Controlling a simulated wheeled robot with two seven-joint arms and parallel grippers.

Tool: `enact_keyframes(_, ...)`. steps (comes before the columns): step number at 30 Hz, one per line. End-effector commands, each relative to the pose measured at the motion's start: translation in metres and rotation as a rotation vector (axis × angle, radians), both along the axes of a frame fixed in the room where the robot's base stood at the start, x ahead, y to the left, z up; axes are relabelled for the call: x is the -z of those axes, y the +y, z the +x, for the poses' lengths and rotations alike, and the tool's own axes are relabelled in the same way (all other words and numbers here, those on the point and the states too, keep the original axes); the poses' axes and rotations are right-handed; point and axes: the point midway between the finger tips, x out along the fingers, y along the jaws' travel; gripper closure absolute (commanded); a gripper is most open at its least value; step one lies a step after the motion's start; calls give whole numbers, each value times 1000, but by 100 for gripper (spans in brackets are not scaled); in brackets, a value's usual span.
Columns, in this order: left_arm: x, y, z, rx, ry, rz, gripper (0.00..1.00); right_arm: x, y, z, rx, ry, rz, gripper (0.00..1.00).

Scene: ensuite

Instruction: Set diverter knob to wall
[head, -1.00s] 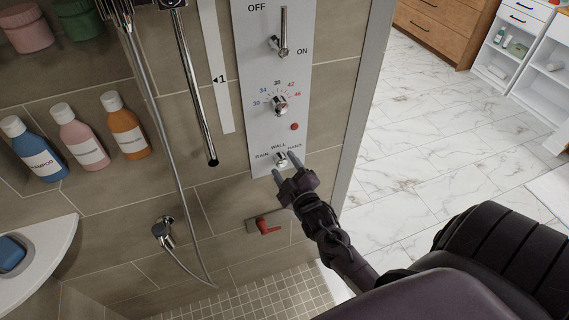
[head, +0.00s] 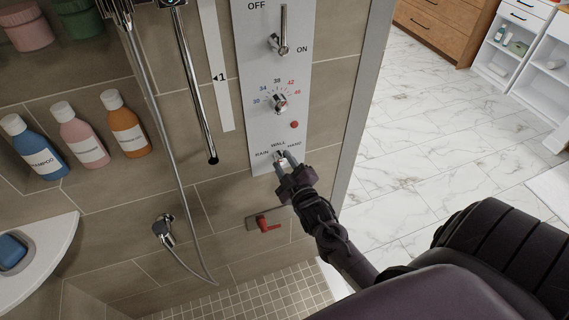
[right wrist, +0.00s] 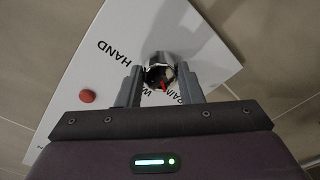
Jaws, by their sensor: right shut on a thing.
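The diverter knob (head: 281,155) is a small metal knob at the bottom of the pale control panel (head: 245,60), below the label WALL, with RAIN at left and HAND at right. My right gripper (head: 284,163) reaches it from below and is shut on it. In the right wrist view the knob (right wrist: 157,68) sits between the two fingers of the gripper (right wrist: 158,84). A red mark on it points toward the RAIN side of the partly hidden WALL label; its exact setting is unclear. My left gripper is not in view.
A temperature dial (head: 280,103), a red button (head: 294,125) and an ON/OFF lever (head: 284,30) are above. A red-handled valve (head: 267,224) is just below my gripper. The shower hose (head: 170,165) hangs left. Marble floor (head: 420,130) lies open at right.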

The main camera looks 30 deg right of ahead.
Motion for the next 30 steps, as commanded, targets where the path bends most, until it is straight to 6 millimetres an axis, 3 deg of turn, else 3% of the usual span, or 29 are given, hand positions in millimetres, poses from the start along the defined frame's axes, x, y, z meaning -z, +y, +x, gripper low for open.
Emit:
enact_keyframes(8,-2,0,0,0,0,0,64,1,0,0,-1,-35,146,90)
enact_keyframes(30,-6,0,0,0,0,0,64,2,1,0,0,-188,786,90)
